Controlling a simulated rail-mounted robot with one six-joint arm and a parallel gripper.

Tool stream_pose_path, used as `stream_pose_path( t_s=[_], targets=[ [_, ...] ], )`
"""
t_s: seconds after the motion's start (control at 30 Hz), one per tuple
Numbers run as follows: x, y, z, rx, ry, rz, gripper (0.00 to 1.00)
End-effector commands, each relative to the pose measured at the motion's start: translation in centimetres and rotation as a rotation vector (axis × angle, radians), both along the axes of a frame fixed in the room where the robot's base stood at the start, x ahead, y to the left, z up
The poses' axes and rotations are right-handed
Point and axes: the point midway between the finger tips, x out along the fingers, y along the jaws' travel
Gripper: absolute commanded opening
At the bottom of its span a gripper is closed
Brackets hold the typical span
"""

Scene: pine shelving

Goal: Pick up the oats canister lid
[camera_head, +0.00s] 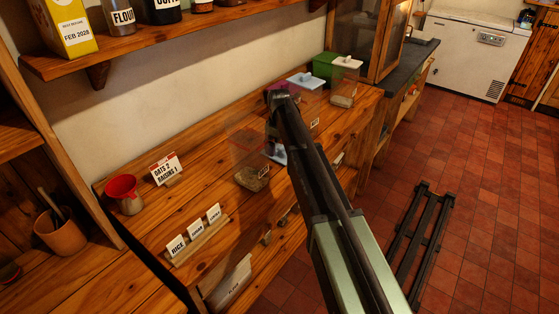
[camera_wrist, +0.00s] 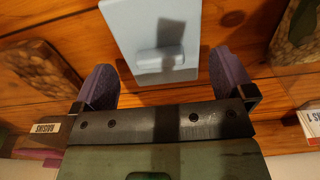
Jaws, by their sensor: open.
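A light blue rectangular lid (camera_wrist: 125,22) with a small raised grip lies flat on the wood in the wrist view. It bears no name that I can read. My gripper (camera_wrist: 160,78) is open and empty, with one purple finger near each side of the lid's near end. A shadow falls across the grip. In the head view a light blue piece (camera_head: 279,154), apparently this lid, shows beside my arm, which hides most of it. A clear canister (camera_head: 250,178) with a red rim and pale brown contents stands open to its left. My fingers are hidden in the head view.
Close to my fingers in the wrist view are a raisins-labelled canister (camera_wrist: 48,125) at left and a canister of flakes (camera_wrist: 300,45) at right. Lidded canisters (camera_head: 345,80) stand farther along the counter. A red funnel (camera_head: 121,187) and label cards (camera_head: 195,232) stand at left.

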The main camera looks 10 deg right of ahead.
Motion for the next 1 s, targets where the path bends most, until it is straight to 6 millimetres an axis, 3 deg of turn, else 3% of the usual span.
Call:
stream_pose_path(
  t_s=[0.03,0.13,0.33,0.53,0.83,1.0],
  targets=[
    [0.0,0.0,-2.2,0.000,0.000,0.000,1.00],
    [0.0,0.0,-3.0,0.000,0.000,0.000,1.00],
    [0.0,0.0,-2.5,0.000,0.000,0.000,1.00],
    [0.0,0.0,-2.5,0.000,0.000,0.000,0.69],
    [0.0,0.0,-2.2,0.000,0.000,0.000,0.69],
    [0.0,0.0,-0.8,0.000,0.000,0.000,0.69]
  ],
)
